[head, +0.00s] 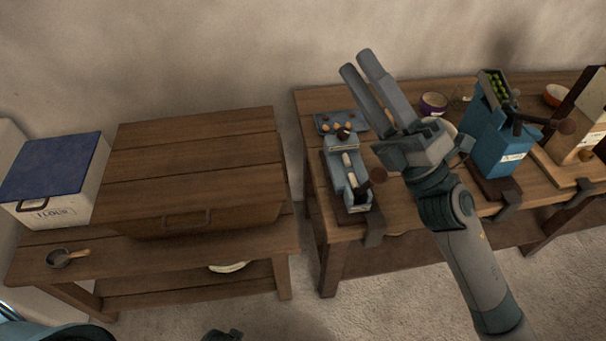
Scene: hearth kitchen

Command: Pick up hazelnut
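Several small round nuts (345,133), some tan and some dark brown, lie at a small blue-grey tray (322,119) on the right-hand table. They are too small for me to tell which is the hazelnut. My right gripper (358,60) is raised over the table, its two fingers pointing up and left with a narrow gap between them. It appears open and empty, with the nuts below and left of its fingers in the picture.
A blue-grey device (347,183) with a round-knobbed lever stands in front of the tray. A wooden chest (195,165) and a blue-lidded box (52,165) occupy the left table.

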